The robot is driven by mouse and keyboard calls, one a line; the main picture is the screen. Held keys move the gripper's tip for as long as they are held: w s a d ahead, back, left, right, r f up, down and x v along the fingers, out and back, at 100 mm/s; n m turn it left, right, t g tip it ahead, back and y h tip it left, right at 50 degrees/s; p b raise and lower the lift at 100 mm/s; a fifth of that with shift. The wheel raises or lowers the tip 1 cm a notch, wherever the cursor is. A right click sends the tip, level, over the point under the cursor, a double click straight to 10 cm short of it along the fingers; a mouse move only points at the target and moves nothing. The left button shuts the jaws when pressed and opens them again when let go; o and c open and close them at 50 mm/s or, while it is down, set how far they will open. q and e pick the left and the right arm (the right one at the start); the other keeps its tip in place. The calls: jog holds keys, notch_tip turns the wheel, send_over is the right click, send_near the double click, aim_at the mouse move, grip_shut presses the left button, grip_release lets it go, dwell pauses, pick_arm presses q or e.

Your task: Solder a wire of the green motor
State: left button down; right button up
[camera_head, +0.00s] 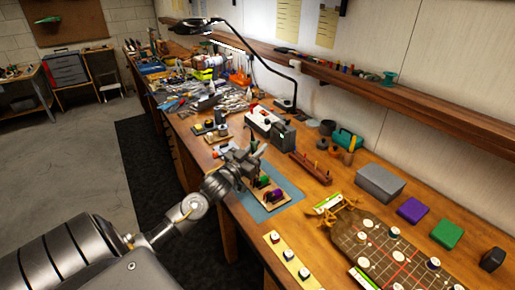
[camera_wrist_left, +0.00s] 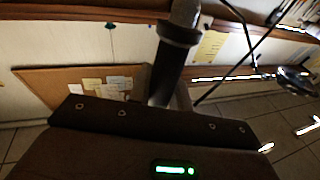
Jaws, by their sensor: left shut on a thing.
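My left gripper (camera_head: 247,160) is over the blue mat at the bench's front edge. It is shut on a dark rod-like tool, probably the soldering iron. In the left wrist view a black cylinder with a grey collar (camera_wrist_left: 168,68) stands up in front of the camera; its tip is not clear. Just below and right of the gripper, a small wooden board (camera_head: 270,199) on the mat carries the green motor (camera_head: 264,181) and a purple motor (camera_head: 275,195). The gripper partly hides the board. The motor wires are too small to make out. My right gripper is not in view.
The blue mat (camera_head: 287,187) lies under the board. Behind it stand a station with a green display (camera_head: 283,136) and a wooden rack (camera_head: 310,167). A lamp arm (camera_head: 270,65) arches over the bench. A brown board (camera_head: 375,240) and several boxes are at right. Clutter fills the far bench.

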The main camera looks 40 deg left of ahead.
pick_arm(q)
jog(key=shift+f+b, duration=0.4)
jog(key=shift+f, duration=0.25)
dwell(1.0)
jog(key=shift+p, duration=0.45)
dwell(2.2)
dwell(0.5)
notch_tip(320, 180, up, 6)
jog(key=p, duration=0.6)
dwell(0.5)
